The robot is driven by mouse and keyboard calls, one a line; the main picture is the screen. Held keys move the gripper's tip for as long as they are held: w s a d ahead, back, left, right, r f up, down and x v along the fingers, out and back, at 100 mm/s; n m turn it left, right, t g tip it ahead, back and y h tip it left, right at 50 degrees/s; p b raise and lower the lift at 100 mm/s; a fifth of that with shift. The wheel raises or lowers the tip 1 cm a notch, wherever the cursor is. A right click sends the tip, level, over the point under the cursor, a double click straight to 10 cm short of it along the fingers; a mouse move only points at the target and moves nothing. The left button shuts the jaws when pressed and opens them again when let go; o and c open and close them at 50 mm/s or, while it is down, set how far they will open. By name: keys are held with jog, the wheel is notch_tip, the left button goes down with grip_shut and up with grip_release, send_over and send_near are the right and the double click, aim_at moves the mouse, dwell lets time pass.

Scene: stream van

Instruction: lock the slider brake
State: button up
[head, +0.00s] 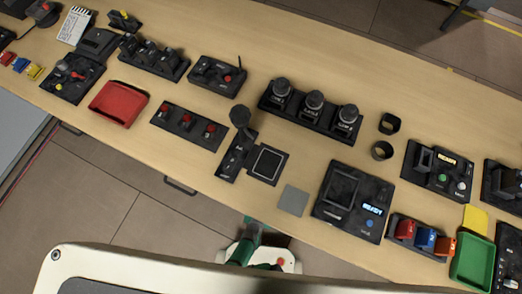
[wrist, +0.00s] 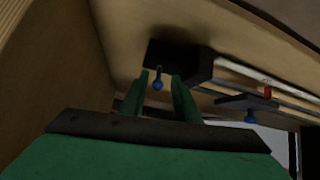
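In the wrist view my gripper (wrist: 160,77) is open, its two green fingers apart. A small lever with a blue ball tip (wrist: 158,85) shows in the gap between them, with space visible on both sides; I cannot tell how deep it lies. It hangs from a dark block (wrist: 178,56) under a pale wooden surface. A pale slider rail (wrist: 245,76) runs right from this block. A dark carriage (wrist: 246,103) with a red knob (wrist: 267,90) and a second blue knob (wrist: 251,117) is by the rail. I cannot tell which part is the brake. The head view does not show the fingers.
A wooden panel (wrist: 50,85) stands close on the left in the wrist view. In the head view the wooden desk (head: 225,110) carries several black control panels, a red tray (head: 118,103) and a green tray (head: 472,262). The desk front has a drawer handle (head: 180,186).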

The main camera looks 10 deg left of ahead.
jog(key=shift+v, duration=0.9)
jog(key=d+v, duration=0.1)
jog(key=v, duration=0.6)
jog(key=shift+s+a+r, duration=0.2)
jog(key=shift+s+a, duration=0.15)
jog(key=shift+a, duration=0.05)
